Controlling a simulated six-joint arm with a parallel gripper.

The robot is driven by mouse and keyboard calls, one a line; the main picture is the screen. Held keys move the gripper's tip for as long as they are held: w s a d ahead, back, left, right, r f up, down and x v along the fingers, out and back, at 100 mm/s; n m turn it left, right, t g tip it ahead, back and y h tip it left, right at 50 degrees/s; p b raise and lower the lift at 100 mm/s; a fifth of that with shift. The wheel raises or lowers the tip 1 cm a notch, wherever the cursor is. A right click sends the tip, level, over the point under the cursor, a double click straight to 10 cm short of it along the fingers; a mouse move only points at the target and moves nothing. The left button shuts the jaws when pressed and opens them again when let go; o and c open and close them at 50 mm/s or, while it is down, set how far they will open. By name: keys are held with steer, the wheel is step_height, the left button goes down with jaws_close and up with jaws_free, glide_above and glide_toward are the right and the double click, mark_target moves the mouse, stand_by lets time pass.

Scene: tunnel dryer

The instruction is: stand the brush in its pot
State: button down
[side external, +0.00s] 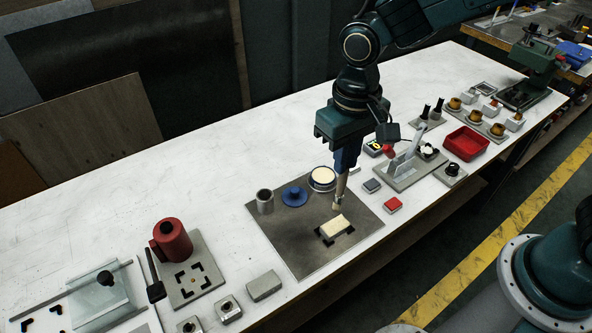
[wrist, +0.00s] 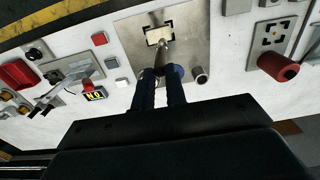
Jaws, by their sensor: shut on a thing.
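The brush (side external: 340,191) is in my gripper (side external: 346,160), held with its pale bristle end pointing down, a little tilted. Its tip appears close to the pale block, but I cannot tell if they touch. In the wrist view the brush (wrist: 161,57) sticks out from between the two blue fingers of my gripper (wrist: 160,74). A grey cylindrical pot (side external: 265,203) stands upright at the left of the grey plate, apart from the brush. It also shows right of the fingers in the wrist view (wrist: 201,79).
The grey plate (side external: 300,255) bears a pale block (side external: 334,227) in a black-marked outline, a blue lid with a knob (side external: 294,197) and a tin with pale contents (side external: 322,180). A red canister (side external: 172,241) stands left; a grey fixture (side external: 408,168) and red tray (side external: 466,143) stand right.

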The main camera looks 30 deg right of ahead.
steer(key=w+a+r+t, duration=0.1)
steer(key=w+a+r, duration=0.2)
steer(key=w+a, duration=0.5)
steer(key=w, duration=0.4)
steer(key=shift+w+a+t, duration=0.15)
steer(key=shift+a+t, duration=0.1)
steer(key=shift+t, duration=0.05)
steer(key=shift+f, duration=0.2)
step_height(320, 180, down, 9)
steer(key=shift+f, duration=0.2)
stand_by(1.3)
stand_by(0.3)
steer(key=c, duration=1.3)
jaws_free()
steer(key=shift+c, duration=0.2)
